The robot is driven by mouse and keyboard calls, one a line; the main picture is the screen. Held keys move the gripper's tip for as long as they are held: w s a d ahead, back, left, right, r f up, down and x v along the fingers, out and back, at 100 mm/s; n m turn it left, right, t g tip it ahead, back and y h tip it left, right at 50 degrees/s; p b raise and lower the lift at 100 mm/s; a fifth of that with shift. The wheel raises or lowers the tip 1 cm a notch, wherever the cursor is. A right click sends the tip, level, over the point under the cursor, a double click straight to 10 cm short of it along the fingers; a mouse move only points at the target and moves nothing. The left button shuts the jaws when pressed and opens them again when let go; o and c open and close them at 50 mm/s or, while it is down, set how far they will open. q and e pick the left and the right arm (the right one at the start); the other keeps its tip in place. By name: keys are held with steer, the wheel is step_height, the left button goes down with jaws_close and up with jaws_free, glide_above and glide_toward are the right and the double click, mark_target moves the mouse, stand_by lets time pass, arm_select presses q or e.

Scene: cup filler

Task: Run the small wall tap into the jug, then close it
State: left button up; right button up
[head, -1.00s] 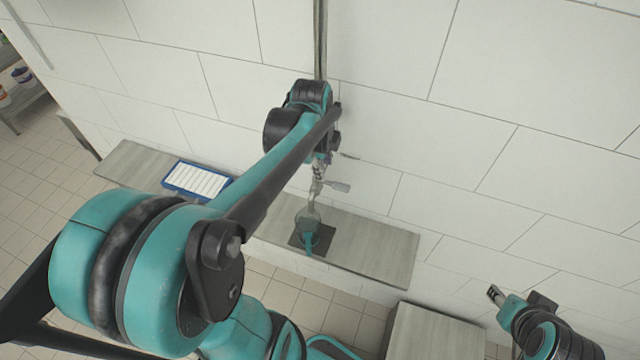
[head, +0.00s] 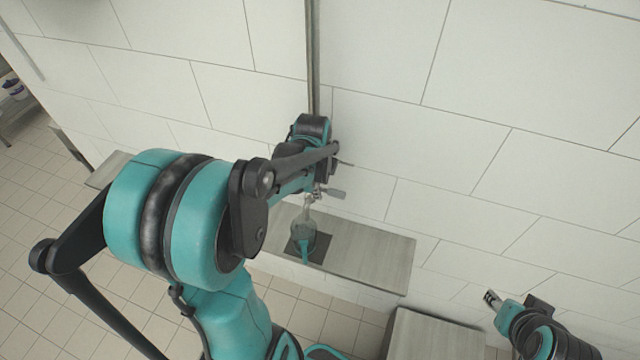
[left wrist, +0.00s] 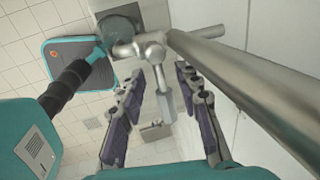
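The small metal wall tap (head: 311,194) hangs at the foot of a vertical pipe, its grey lever (head: 333,193) pointing right. In the left wrist view the tap (left wrist: 130,48) and its lever (left wrist: 166,104) also show. A clear jug (head: 307,219) with a teal handle stands upright below the tap; it also shows in part in the left wrist view (left wrist: 118,24). I cannot tell whether water runs. My left gripper (left wrist: 160,84) is open, fingers either side of the lever. My right gripper (head: 491,297) is away at lower right; its opening is unclear.
The jug stands on a dark square pad (head: 321,247) on a grey wall shelf (head: 375,257). The pipe (head: 313,60) runs up the tiled wall beside my left arm. A grey bench (head: 435,335) stands at lower right. The shelf right of the jug is clear.

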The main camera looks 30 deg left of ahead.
arm_select(q)
jaws_close()
steer(key=m, duration=0.1)
steer(key=s+m, duration=0.1)
steer(key=m, duration=0.1)
steer(key=shift+h, duration=0.4)
